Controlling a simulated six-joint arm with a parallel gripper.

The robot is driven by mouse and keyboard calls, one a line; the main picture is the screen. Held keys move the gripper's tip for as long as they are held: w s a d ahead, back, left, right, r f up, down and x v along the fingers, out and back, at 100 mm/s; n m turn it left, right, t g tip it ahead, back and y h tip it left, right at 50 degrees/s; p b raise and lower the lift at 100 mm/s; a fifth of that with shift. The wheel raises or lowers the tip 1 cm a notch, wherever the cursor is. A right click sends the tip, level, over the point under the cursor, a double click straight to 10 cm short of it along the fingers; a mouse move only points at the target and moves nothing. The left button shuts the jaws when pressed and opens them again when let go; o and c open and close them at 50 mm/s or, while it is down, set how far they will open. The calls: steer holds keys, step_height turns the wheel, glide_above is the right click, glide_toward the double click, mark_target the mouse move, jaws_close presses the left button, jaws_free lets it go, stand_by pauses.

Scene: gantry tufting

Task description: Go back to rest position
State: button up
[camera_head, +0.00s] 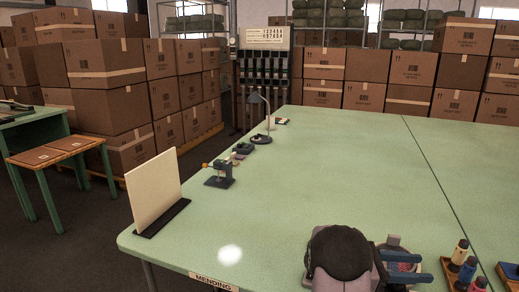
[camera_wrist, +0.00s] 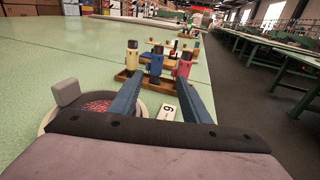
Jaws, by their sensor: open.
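My gripper (camera_wrist: 160,88) shows in the wrist view as two blue fingers. They are spread apart with nothing between their tips, low over the green table (camera_wrist: 60,50). A round hoop (camera_wrist: 46,118) with reddish mesh lies to the left of the fingers, partly hidden by my wrist. A grey block (camera_wrist: 66,92) stands at its rim. A white tag with a dark digit (camera_wrist: 165,113) lies between the fingers.
A wooden rack (camera_head: 451,273) of coloured bottles (camera_head: 467,270) stands right of my arm. At left are a cream panel (camera_head: 153,190), a small clamp device (camera_head: 218,175) and a lamp (camera_head: 257,110). The table's middle is clear. Stacked cartons (camera_head: 408,80) stand behind.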

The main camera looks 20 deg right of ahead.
steer(key=a+f+m+t+y, duration=0.3)
steer(key=a+f+m+y, duration=0.15)
steer(key=a, duration=1.05)
steer(key=a+f+m+t+y, duration=0.3)
steer(key=a+f+m+y, duration=0.15)
steer(key=a, duration=1.05)
steer(key=a+f+m+t+y, duration=0.35)
steer(key=a+y, duration=0.25)
steer(key=a, duration=0.9)
step_height(320, 180, up, 17)
steer(key=p, duration=1.8)
steer(key=shift+s+r+g+p, duration=0.2)
steer(key=shift+s+g+p, duration=0.2)
steer(key=shift+s+g, duration=0.05)
steer(key=shift+n, duration=0.25)
